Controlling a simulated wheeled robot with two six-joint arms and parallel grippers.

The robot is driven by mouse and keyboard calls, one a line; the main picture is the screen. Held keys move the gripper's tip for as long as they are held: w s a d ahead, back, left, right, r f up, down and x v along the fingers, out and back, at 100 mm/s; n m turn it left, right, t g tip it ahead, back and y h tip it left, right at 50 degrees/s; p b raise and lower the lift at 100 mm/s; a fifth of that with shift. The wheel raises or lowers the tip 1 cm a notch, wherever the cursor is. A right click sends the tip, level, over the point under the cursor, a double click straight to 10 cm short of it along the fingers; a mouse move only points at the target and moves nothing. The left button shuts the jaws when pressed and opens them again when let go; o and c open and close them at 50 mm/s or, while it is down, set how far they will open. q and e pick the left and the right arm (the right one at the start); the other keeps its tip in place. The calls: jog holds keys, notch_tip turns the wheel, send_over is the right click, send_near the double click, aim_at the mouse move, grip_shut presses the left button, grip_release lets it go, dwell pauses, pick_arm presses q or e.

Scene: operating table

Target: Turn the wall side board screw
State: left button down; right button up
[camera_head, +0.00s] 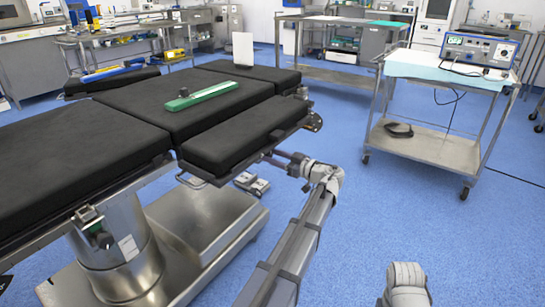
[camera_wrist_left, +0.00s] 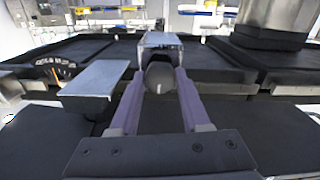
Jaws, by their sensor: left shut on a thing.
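The operating table carries a narrow black padded side board (camera_head: 240,135) along its near right side. My left gripper (camera_head: 277,157) reaches in at that board's edge, just below the pad. In the left wrist view, the two fingers of the left gripper (camera_wrist_left: 160,90) close around a dark round screw knob (camera_wrist_left: 159,78). A grey metal block (camera_wrist_left: 160,40) sits right behind the knob. In the head view the knob is too small and shadowed to make out.
A green bar with a black knob (camera_head: 202,96) lies on the table's middle pad (camera_head: 150,95). A metal cart (camera_head: 425,148) with a blue-draped top stands at the right. Blue floor is free between table and cart. A flat grey plate (camera_wrist_left: 94,79) lies left of the fingers.

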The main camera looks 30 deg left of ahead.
pick_arm(q)
jog(key=shift+n, duration=0.7)
jog(key=shift+c, duration=1.8)
grip_release()
jog(key=d, duration=0.8)
jog(key=shift+s, duration=0.3)
